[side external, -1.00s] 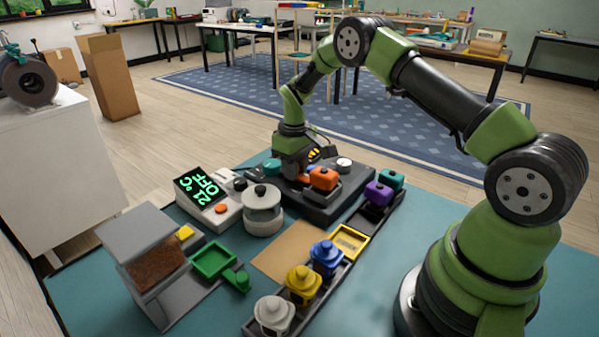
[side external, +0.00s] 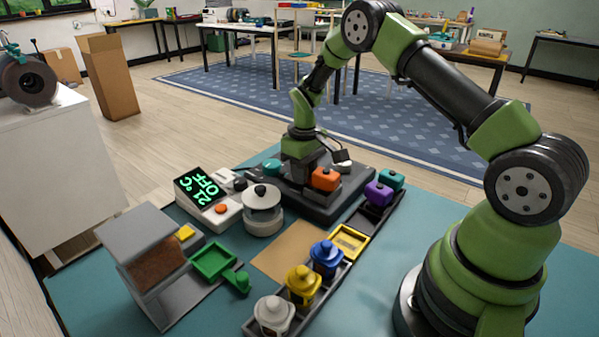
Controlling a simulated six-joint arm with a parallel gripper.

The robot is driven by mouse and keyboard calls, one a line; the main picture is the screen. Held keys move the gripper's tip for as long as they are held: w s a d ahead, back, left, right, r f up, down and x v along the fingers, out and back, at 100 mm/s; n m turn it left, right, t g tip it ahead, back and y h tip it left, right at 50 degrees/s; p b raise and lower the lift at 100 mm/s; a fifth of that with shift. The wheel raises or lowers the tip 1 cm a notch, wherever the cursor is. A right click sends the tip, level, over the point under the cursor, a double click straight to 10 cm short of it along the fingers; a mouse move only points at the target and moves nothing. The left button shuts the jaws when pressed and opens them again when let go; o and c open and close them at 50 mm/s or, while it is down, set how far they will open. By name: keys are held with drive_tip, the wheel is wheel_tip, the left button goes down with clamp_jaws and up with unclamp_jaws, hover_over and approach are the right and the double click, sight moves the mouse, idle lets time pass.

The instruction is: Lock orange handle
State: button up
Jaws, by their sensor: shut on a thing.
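The orange handle (side external: 325,179) is a small block on the dark grey base (side external: 318,213) at the middle of the table. My gripper (side external: 306,176) points down over that base, right beside and behind the orange handle. It is shut on the orange handle, as far as I can tell; the fingertips and the exact contact are mostly hidden. A teal knob (side external: 271,166) is left of my gripper and a white knob (side external: 343,165) is to its right, both on the same base.
A tray (side external: 367,218) with purple and teal blocks is at right. Several lidded pots (side external: 302,285) stand in front. Bare teal mat lies at the front right.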

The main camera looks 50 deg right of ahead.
drive_tip(key=shift+s, duration=0.1)
drive_tip(key=o, duration=0.5)
drive_tip(key=shift+o, duration=0.2)
drive_tip(key=shift+r, duration=0.1)
drive_tip(key=shift+r, duration=3.4)
